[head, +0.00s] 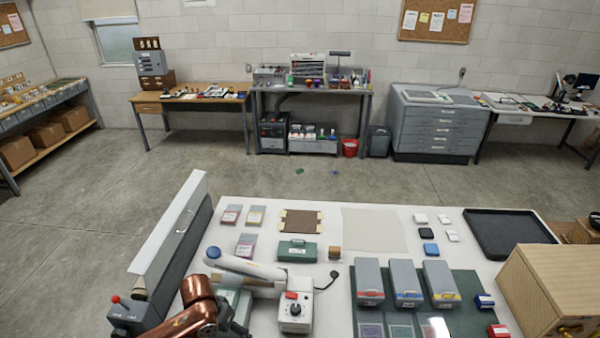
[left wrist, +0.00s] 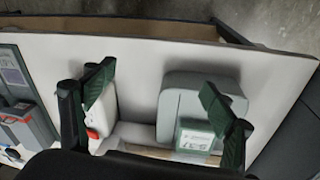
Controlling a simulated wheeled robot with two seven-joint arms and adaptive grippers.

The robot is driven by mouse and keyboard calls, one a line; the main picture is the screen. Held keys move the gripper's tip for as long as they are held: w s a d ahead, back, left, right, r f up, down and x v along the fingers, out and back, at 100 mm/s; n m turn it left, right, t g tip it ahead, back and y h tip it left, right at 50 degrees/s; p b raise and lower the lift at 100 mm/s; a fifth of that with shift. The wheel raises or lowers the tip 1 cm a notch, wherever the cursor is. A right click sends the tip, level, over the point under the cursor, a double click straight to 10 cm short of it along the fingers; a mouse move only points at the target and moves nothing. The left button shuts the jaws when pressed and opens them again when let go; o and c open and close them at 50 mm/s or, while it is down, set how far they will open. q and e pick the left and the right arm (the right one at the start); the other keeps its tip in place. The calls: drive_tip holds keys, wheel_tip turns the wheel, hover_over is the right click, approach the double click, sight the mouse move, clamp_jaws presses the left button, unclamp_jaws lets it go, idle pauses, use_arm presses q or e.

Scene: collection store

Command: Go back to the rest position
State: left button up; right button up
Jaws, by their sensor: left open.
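My left gripper (left wrist: 160,92) is open in the left wrist view, its two dark green finger pads wide apart with nothing gripped. It is over the white table (head: 255,211). Beneath and between the fingers are a grey rounded part (left wrist: 183,83) and a green and white labelled packet (left wrist: 196,140). In the head view my copper-coloured left arm comes in at the bottom left, beside a white device arm with a blue end (head: 245,266) and a control box with a red switch (head: 295,312). The fingertips are hard to make out there. My right gripper is not in view.
A long grey and white machine (head: 172,248) stands at the table's left edge. A green box (head: 297,251), several grey-lidded boxes (head: 405,281), a black tray (head: 510,236) and a wooden case (head: 560,285) stand on the table. The floor behind is mostly clear.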

use_arm(q)
drive_tip(key=s+d+f+t+h, duration=0.1)
drive_tip(key=s+d+f+h, duration=0.15)
drive_tip(key=s+f, duration=0.2)
drive_tip(key=s+a+f+n+t+y, duration=0.1)
drive_tip(key=s+a+f+n+y, duration=0.15)
drive_tip(key=s+a, duration=0.6)
drive_tip(key=s+a+f+n+t+y, duration=0.15)
drive_tip(key=s+a+f, duration=0.25)
drive_tip(key=s+a, duration=0.5)
drive_tip(key=s+d+f+m+g+b, duration=0.1)
drive_tip(key=s+f+b, duration=0.15)
drive_tip(key=f, duration=1.55)
drive_tip(key=s+d+f+g+b, duration=0.1)
drive_tip(key=f+b, duration=0.2)
drive_tip(key=f, duration=1.5)
drive_tip(key=s+f+m+g+b, duration=0.1)
drive_tip(key=s+f+b, duration=0.2)
drive_tip(key=s+f, duration=1.5)
wheel_tip(320, 180, down, 2)
drive_tip(key=shift+s+f, duration=0.2)
drive_tip(key=shift+s, duration=0.15)
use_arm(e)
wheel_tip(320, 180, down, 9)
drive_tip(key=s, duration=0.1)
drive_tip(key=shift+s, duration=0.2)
